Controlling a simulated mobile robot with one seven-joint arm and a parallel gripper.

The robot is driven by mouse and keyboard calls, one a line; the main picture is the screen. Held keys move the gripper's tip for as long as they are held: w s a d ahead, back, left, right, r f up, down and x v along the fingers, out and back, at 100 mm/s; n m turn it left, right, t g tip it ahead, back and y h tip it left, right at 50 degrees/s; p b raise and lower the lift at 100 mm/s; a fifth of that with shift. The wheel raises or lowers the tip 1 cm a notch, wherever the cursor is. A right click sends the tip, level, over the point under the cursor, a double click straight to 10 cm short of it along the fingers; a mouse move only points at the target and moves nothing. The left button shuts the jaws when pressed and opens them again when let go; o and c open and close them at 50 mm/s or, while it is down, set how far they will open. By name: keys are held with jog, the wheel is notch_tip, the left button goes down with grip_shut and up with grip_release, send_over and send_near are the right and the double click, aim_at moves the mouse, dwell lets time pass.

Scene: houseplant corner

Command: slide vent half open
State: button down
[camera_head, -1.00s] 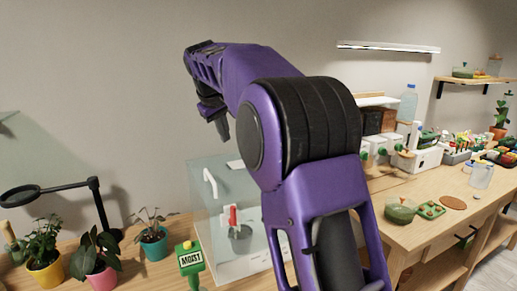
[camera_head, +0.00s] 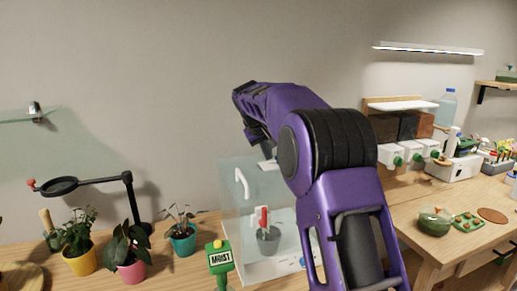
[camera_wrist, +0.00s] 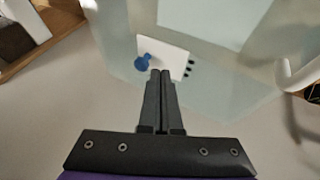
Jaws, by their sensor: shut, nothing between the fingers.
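A clear box (camera_head: 232,200) with a white curved handle (camera_head: 242,183) stands on the bench in the head view. A small white vent plate (camera_head: 267,165) is on its top. In the wrist view the white vent plate (camera_wrist: 172,57) carries a blue knob (camera_wrist: 143,62) at its left, and a short row of dark holes (camera_wrist: 190,68) shows along its right edge. My gripper (camera_wrist: 160,73) is shut and empty, its tips over the plate's near edge, right of the knob. I cannot tell whether they touch. In the head view my arm partly covers the box.
A potted plant (camera_head: 182,236), a green MOIST meter (camera_head: 220,259) and a black magnifier (camera_head: 62,186) stand left of the box. Inside it is a grey pot (camera_head: 269,241). White units with green knobs (camera_head: 397,160) stand to the right. The air left of my arm is clear.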

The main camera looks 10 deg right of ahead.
jog(key=shift+w+d+f, duration=0.15)
jog(key=shift+w+d, duration=0.1)
jog(key=shift+d, duration=0.3)
